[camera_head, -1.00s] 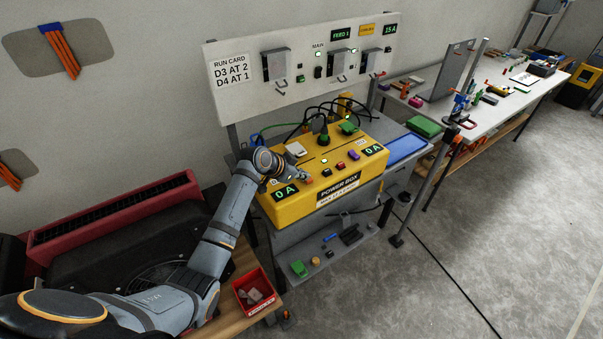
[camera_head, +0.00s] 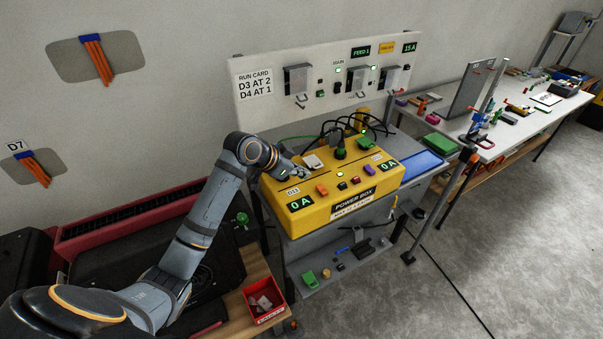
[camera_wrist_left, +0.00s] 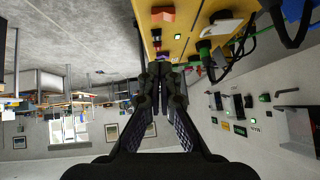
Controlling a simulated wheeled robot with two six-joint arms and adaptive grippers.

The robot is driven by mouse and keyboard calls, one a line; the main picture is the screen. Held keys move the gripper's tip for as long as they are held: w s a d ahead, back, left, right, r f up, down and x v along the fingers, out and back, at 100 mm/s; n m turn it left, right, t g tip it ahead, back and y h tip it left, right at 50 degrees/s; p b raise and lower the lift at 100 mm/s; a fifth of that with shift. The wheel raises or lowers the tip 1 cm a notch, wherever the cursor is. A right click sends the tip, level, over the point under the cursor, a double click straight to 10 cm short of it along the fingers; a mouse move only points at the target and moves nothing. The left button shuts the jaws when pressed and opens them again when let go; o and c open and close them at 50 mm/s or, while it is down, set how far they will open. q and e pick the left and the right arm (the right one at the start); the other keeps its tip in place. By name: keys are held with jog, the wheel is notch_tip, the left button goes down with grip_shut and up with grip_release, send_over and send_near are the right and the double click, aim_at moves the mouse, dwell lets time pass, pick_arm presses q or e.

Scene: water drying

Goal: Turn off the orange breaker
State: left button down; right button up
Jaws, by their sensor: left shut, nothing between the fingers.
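The yellow power box (camera_head: 330,205) stands on a grey bench in the head view. The orange breaker (camera_head: 322,190) is a small switch on its top, near the left "0 A" display. I cannot tell which way it is set. My left gripper (camera_head: 299,171) is above the left rear of the box top, behind and left of the orange breaker and apart from it. The left wrist view shows its fingers (camera_wrist_left: 160,78) shut with nothing between them. My right gripper is not in view.
A red switch (camera_head: 354,180) and a purple switch (camera_head: 369,170) sit right of the orange breaker. A white piece (camera_head: 312,161) and a green plug (camera_head: 340,154) with black cables are at the back of the box. A panel (camera_head: 320,80) stands behind.

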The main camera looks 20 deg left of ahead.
pick_arm(q)
jog(key=shift+w+a+r+b, duration=0.1)
jog(key=shift+w+a+b, duration=0.5)
jog(key=shift+b, duration=0.4)
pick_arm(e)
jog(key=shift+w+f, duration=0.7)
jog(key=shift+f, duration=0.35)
pick_arm(q)
jog(key=p, duration=0.2)
send_over(322, 186)
jog(key=s, duration=0.3)
jog(key=f, duration=0.4)
jog(key=a+f, duration=0.1)
jog(key=f, duration=0.1)
jog(key=shift+w+f, duration=0.1)
jog(key=shift+f, duration=0.2)
notch_tip(322, 186, down, 4)
jog(key=shift+a+r+p, duration=0.15)
jog(key=shift+r+p, duration=0.1)
jog(key=shift+p, duration=0.15)
jog(key=shift+w+a+f, duration=0.1)
jog(key=shift+f, duration=0.25)
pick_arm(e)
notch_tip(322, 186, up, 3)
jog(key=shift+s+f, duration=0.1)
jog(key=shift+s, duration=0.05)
